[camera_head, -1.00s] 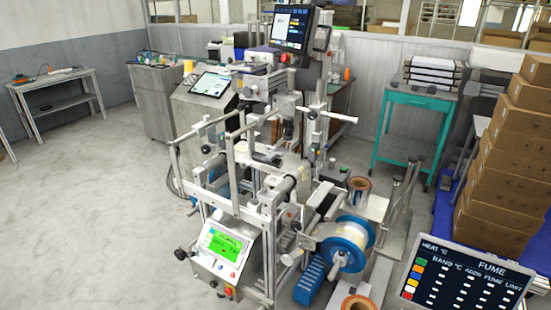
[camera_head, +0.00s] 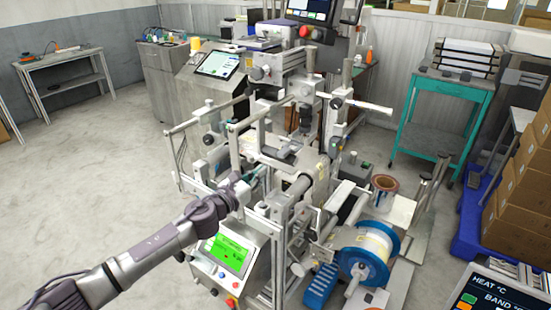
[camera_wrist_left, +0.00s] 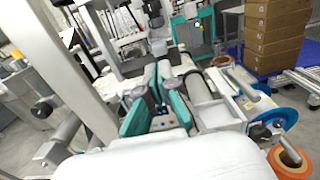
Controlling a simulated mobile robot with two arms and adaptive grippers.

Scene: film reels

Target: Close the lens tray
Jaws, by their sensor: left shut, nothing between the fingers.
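The tall grey and white machine (camera_head: 300,170) with rails and rollers fills the middle of the head view. I cannot pick out the lens tray for sure among its parts. My left arm comes in from the lower left, and its gripper (camera_head: 262,178) is at the machine's near left side, partly hidden among the rails. In the left wrist view my left gripper (camera_wrist_left: 158,74) shows its teal-padded fingers shut, with nothing held. It points toward the machine's bars and rollers; I cannot tell whether it touches any. My right gripper is in neither view.
A control box with a green screen (camera_head: 227,253) sits below my left arm. A blue-flanged reel (camera_head: 370,250) is at the machine's lower right. A teal table (camera_head: 438,115) and stacked cartons (camera_head: 518,205) stand right. The floor (camera_head: 80,180) at left is clear.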

